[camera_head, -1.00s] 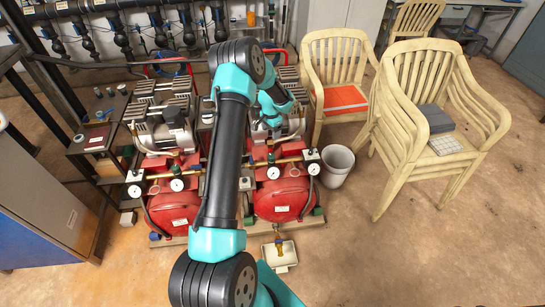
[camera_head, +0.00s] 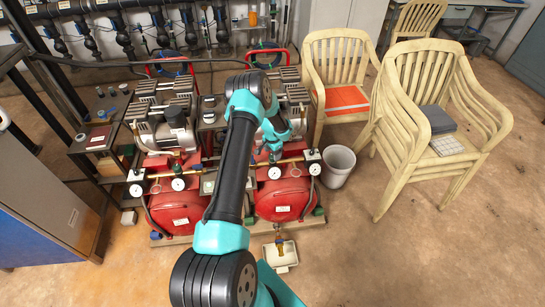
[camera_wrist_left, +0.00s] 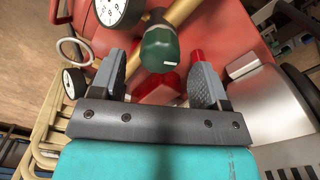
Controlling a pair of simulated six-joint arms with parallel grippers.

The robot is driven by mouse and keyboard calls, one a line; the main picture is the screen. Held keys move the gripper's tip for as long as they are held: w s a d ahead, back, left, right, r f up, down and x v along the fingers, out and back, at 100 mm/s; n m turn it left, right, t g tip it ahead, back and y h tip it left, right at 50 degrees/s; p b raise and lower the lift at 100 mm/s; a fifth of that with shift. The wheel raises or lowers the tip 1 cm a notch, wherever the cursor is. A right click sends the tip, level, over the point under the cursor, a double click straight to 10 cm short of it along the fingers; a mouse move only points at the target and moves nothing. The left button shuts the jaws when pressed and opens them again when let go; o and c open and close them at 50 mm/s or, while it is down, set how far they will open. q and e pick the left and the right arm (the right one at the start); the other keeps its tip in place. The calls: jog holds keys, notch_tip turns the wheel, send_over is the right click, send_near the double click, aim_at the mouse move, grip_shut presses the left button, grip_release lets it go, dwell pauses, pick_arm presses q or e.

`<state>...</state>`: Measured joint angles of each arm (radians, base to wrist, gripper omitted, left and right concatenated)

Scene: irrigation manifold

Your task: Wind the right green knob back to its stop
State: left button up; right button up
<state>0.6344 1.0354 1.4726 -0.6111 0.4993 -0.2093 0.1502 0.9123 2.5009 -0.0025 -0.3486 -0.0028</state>
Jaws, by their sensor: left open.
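A dark green knob (camera_wrist_left: 158,52) with a small white mark sits on a brass pipe in the left wrist view. My left gripper (camera_wrist_left: 160,72) is open, with one finger on each side below the knob; the knob is at or just beyond the fingertips, and I cannot tell if they touch it. In the head view my left gripper (camera_head: 275,152) is small, over the brass pipe of the right red tank (camera_head: 283,198), and hides the knob there. My right gripper is not in view.
White dial gauges (camera_head: 274,172) flank the work spot, and one is close above the left finger in the wrist view (camera_wrist_left: 118,10). A red part (camera_wrist_left: 197,62) stands by the right finger. A white bucket (camera_head: 338,165) and stacked chairs (camera_head: 425,110) stand right.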

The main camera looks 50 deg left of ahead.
pick_arm(q)
jog(key=shift+f, duration=1.5)
jog(key=c, duration=0.9)
